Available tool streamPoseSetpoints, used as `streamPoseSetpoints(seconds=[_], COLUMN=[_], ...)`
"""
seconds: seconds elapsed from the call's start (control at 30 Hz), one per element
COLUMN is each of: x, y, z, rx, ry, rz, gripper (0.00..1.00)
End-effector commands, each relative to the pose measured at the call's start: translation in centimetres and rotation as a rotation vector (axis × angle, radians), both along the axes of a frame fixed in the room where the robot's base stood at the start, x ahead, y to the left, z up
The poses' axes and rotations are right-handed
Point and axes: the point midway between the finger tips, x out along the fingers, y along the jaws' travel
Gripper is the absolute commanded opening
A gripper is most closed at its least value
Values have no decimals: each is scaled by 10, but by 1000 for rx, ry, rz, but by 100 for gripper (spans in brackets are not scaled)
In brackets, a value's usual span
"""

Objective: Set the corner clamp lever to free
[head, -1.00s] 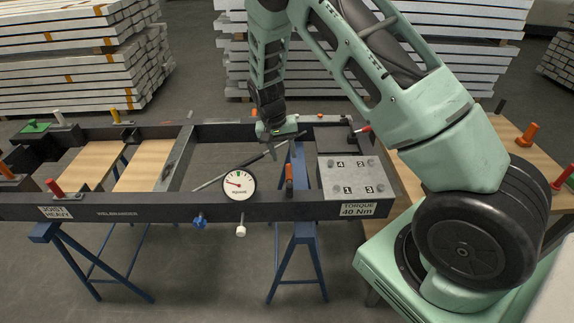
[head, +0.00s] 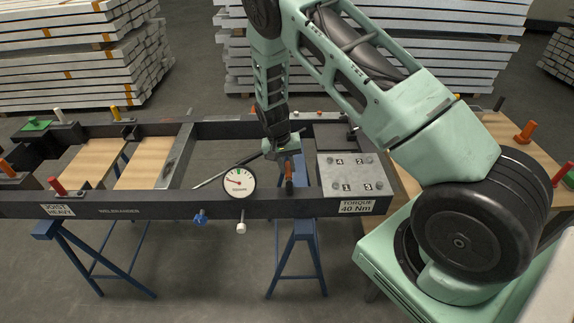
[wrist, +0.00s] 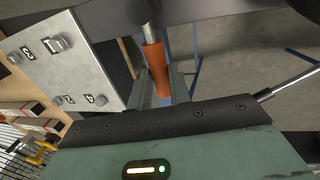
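An orange lever handle (head: 289,181) stands on the near rail of the dark frame, right of the round gauge. My gripper (head: 285,163) reaches down to it from behind. In the wrist view the orange handle (wrist: 156,68), on a metal stem, lies between the two fingers of my gripper (wrist: 160,82). The fingers stand apart on either side of it; firm contact does not show. Any lever marking such as "free" cannot be read, and I cannot tell by label which lever is the corner clamp's.
The dark frame (head: 290,200) rests on blue trestles. A round gauge (head: 239,181) is left of the lever. A grey plate (head: 352,176) with numbered bolts is to the right. A red lever (head: 57,186) stands at far left. The opening behind the gauge is mostly clear.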

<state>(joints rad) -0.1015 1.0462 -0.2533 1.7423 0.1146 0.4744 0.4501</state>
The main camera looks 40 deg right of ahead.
Motion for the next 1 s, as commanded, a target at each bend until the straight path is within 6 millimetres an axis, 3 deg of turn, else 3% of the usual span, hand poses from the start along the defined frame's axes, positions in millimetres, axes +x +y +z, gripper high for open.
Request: streamPoseSetpoints(seconds=[0.37,1.0], x=[2,10], y=[4,35], z=[-1,0], rx=[-1,0], ry=[1,0], rz=[67,533], gripper=[0,0])
